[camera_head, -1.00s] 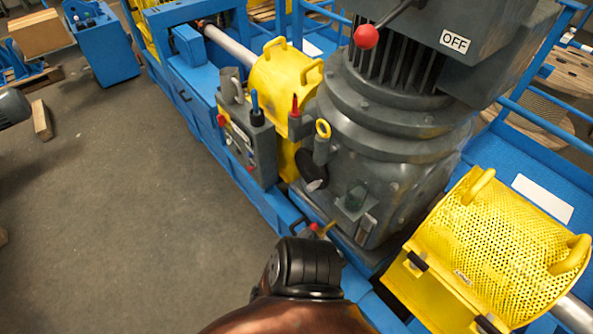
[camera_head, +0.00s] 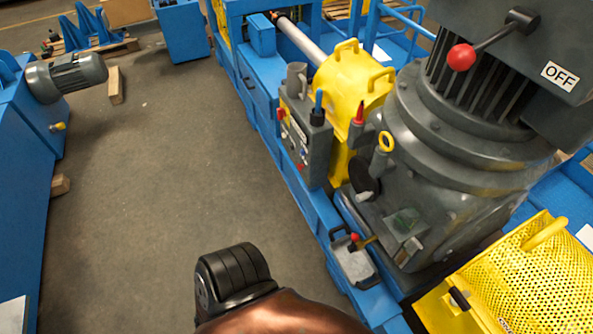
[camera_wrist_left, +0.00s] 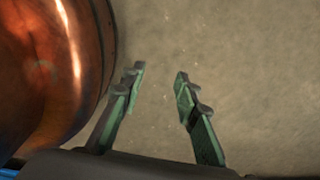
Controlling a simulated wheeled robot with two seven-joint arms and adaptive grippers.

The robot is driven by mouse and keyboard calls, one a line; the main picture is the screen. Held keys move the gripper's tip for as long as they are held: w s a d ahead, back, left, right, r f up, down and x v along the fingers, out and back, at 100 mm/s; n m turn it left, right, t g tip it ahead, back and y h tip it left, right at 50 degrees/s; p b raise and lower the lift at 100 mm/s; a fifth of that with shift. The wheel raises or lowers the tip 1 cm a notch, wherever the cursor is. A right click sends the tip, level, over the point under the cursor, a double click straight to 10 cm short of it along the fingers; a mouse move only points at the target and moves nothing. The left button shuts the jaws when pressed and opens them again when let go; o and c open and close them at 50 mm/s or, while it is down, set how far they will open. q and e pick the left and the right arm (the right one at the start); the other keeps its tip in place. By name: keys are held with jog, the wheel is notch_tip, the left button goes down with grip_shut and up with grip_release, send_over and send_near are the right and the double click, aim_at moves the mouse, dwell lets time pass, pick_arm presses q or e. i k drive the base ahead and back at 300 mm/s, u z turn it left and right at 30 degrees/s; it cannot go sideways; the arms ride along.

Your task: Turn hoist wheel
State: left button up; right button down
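No part that I can clearly identify as a hoist wheel shows. A dark, round, wheel-like part (camera_head: 365,182) sits low on the side of the grey motor housing (camera_head: 450,160), seen at an angle in the head view. In the left wrist view my left gripper (camera_wrist_left: 158,78) is open, with its two green fingers apart and nothing between them. Bare floor lies behind the fingers. In the head view a black and copper link of mine rises from the bottom edge, and no gripper fingers show there. My right gripper is not in view.
A grey control box (camera_head: 306,135) stands beside yellow guards (camera_head: 352,85) on a blue frame (camera_head: 265,100). A red-knobbed lever (camera_head: 461,57) sticks out near an OFF sign (camera_head: 559,76). A small grey motor (camera_head: 68,77) is at left. The floor (camera_head: 150,190) between is clear.

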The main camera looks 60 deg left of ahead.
aim_at(368, 188)
jog(key=u, duration=1.45)
